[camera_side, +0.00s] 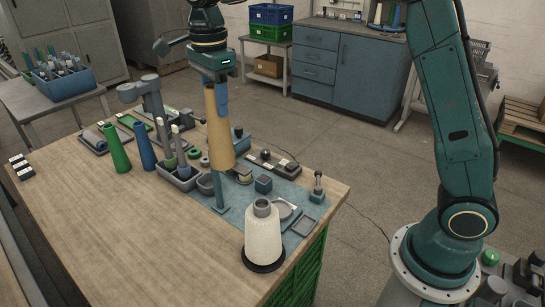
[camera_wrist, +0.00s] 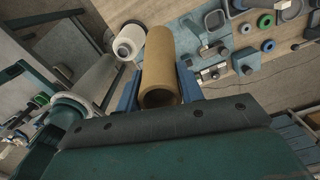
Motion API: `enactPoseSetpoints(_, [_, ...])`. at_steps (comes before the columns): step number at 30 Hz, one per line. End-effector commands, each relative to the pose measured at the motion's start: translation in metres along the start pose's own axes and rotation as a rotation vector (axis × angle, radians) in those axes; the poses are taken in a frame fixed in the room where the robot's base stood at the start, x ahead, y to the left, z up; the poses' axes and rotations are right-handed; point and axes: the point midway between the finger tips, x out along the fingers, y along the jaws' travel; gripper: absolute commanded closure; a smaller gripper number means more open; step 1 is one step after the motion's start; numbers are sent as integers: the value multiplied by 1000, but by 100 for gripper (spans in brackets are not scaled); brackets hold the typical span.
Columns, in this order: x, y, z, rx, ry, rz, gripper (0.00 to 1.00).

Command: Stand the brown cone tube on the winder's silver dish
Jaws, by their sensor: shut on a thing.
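The brown cone tube (camera_side: 217,132) hangs nearly upright from my gripper (camera_side: 220,92), wide end down, in the side view. My gripper is shut on its upper part. In the wrist view the tube (camera_wrist: 160,62) sits between the blue fingers of my gripper (camera_wrist: 160,86). The lower end appears to be above the blue work mat, and it hides part of the equipment behind it. A small pale disc (camera_side: 243,179) shows just right of and below the tube. I cannot tell for sure whether this is the winder's silver dish.
A white yarn cone (camera_side: 263,238) stands on a dark base at the table's front right. A green cone (camera_side: 117,149) and a blue cone (camera_side: 145,146) stand at the left. A blue post stand (camera_side: 220,196) rises close to the tube. The left front wooden tabletop (camera_side: 120,235) is clear.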

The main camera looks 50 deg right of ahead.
Motion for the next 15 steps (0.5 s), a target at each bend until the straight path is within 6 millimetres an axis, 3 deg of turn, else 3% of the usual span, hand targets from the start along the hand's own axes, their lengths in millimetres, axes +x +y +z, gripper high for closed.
enactPoseSetpoints(15, [-9, 0, 0, 0, 0, 0, 83])
